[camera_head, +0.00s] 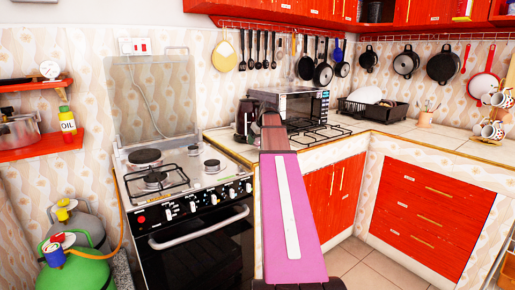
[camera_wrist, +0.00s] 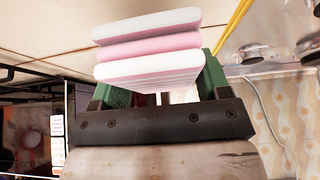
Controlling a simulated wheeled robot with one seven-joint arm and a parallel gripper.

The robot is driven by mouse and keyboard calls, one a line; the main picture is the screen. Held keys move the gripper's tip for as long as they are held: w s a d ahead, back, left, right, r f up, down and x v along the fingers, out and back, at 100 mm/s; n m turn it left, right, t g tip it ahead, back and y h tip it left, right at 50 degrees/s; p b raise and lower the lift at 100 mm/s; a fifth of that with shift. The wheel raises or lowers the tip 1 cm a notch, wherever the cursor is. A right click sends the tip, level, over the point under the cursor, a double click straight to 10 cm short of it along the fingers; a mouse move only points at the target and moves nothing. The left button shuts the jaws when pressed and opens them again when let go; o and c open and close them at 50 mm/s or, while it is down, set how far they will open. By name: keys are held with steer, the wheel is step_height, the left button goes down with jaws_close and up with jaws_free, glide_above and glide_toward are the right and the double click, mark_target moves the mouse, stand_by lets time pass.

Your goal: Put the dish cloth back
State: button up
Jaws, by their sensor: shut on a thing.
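The dish cloth (camera_wrist: 150,68) is a folded stack of pink and white layers, seen close up in the wrist view. My gripper (camera_wrist: 163,88) has green finger pads on either side of the cloth and is shut on it. The cloth extends out beyond the fingertips. In the head view my pink arm reaches forward over the counter edge, and I cannot make out the cloth there.
The stove (camera_head: 185,185) stands left of my arm. A microwave (camera_head: 290,103) and a black dish rack (camera_head: 372,108) stand on the counter. Utensils and pans (camera_head: 323,74) hang along the wall. A clear counter stretch (camera_head: 430,137) lies at the right.

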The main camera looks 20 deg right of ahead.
mark_target(257, 152)
steer(key=shift+f, duration=1.95)
steer(key=o, duration=0.8)
steer(key=shift+f, duration=0.15)
steer(key=v, duration=1.2)
